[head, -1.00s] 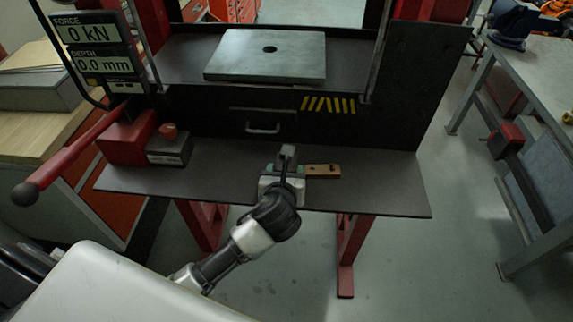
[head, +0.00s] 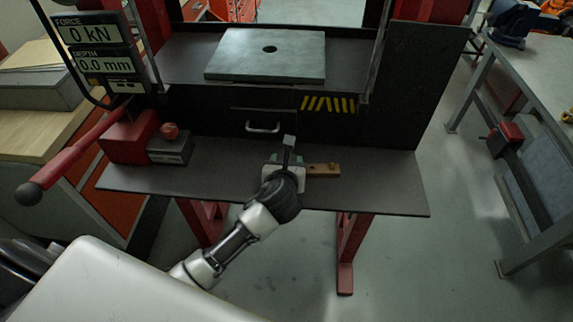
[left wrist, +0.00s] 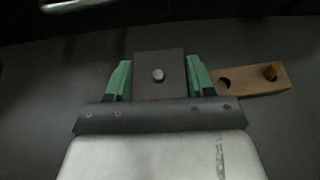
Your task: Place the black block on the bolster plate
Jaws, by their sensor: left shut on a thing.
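The bolster plate (head: 240,62) is a flat grey-green plate with a round hole, lying on the press bed at the upper middle of the head view. My left gripper (head: 286,160) is over the front shelf, below and in front of the plate in the picture. In the left wrist view its green fingertips (left wrist: 158,80) are shut on the black block (left wrist: 160,65), a dark block with a light round stud on its face. In the head view the block's top (head: 289,141) shows beyond the gripper; its lower part is hidden. My right gripper is not in view.
A wooden strip (head: 325,170) with a hole and a peg lies on the shelf right of the gripper; it also shows in the left wrist view (left wrist: 250,82). A red jack with a long lever (head: 75,155) stands at left. Upright rods (head: 379,55) flank the press opening.

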